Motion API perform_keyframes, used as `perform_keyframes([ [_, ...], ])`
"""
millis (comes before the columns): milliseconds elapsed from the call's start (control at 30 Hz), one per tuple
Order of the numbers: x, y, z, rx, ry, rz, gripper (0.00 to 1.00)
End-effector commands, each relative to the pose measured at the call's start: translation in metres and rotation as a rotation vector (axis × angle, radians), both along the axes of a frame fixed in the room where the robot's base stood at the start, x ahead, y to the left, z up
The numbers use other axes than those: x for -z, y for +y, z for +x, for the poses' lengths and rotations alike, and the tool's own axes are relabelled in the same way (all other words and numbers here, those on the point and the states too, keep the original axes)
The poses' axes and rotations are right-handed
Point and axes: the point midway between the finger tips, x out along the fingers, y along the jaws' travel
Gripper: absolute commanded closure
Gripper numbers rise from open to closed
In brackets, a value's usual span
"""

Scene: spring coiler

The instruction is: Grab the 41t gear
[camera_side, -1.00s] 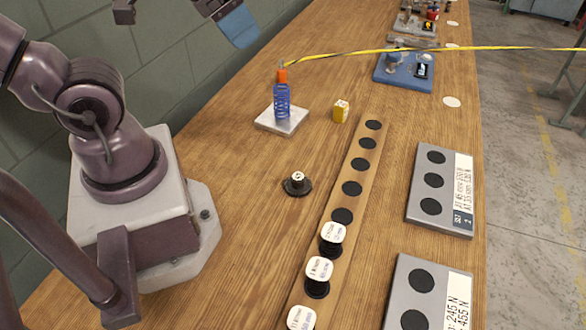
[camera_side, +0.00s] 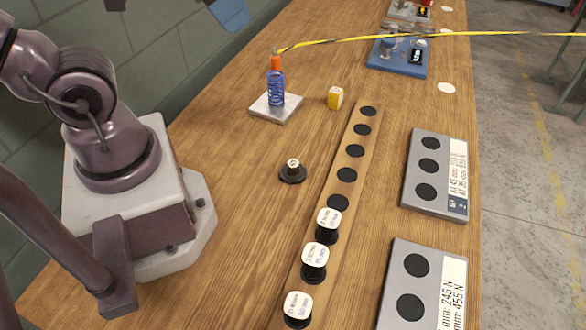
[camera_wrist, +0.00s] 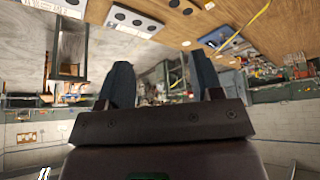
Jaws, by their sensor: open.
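No 41t marking can be read in either view. A small black disc-shaped part with a pale marked top (camera_side: 292,171) sits alone on the wooden table, left of the wooden strip; I cannot tell if it is the 41t gear. My gripper (camera_wrist: 163,78) shows in the wrist view with its two dark blue fingers wide apart and nothing between them. In the side view only cut-off pieces show at the top edge, so its distance from the black part cannot be told.
The wooden strip (camera_side: 354,152) has black round spots and several black spools with white labels (camera_side: 320,257). A blue spring (camera_side: 276,92) stands on a pale plate. A yellow block (camera_side: 335,97) is nearby. Grey plates (camera_side: 435,172) lie right. Yellow-black tape (camera_side: 400,38) crosses the back.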

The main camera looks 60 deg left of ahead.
Motion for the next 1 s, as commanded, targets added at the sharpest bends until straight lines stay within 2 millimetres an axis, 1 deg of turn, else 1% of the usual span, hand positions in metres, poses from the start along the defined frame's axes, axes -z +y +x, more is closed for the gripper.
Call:
perform_keyframes([
  [133, 0.030, 0.026, 0.006, -0.128, 0.155, -0.019, 0.40],
  [233, 0.058, 0.044, 0.010, -0.248, 0.292, -0.086, 0.40],
  [367, 0.094, 0.063, 0.009, -0.413, 0.463, -0.223, 0.40],
  [500, 0.132, 0.077, 0.005, -0.599, 0.626, -0.410, 0.40],
  [667, 0.175, 0.088, -0.002, -0.818, 0.786, -0.661, 0.40],
  [800, 0.213, 0.092, -0.007, -1.017, 0.898, -0.911, 0.40],
  [1000, 0.263, 0.093, -0.009, -1.294, 0.997, -1.293, 0.40],
])
